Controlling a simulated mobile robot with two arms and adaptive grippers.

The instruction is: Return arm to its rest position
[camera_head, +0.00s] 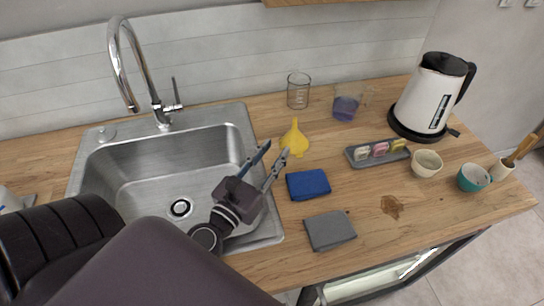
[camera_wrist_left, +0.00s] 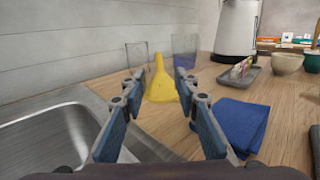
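My left arm comes in from the lower left of the head view and reaches over the sink. Its gripper (camera_head: 273,159) is open and empty, above the sink's right rim and left of the blue cloth (camera_head: 308,184). In the left wrist view the two blue-padded fingers (camera_wrist_left: 157,98) stand wide apart. A yellow funnel (camera_head: 294,138) stands on the counter beyond the fingertips. It shows between the fingers in the left wrist view (camera_wrist_left: 161,82), with no finger seen touching it. My right gripper is in neither view.
The steel sink (camera_head: 95,165) with its tall faucet (camera_head: 122,62) lies left. On the wooden counter (camera_head: 270,262) are a grey cloth (camera_head: 330,230), two glass beakers (camera_head: 298,92), a kettle (camera_head: 430,95), a grey tray (camera_head: 354,160), two cups (camera_head: 426,164) and a brown stain (camera_head: 391,206).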

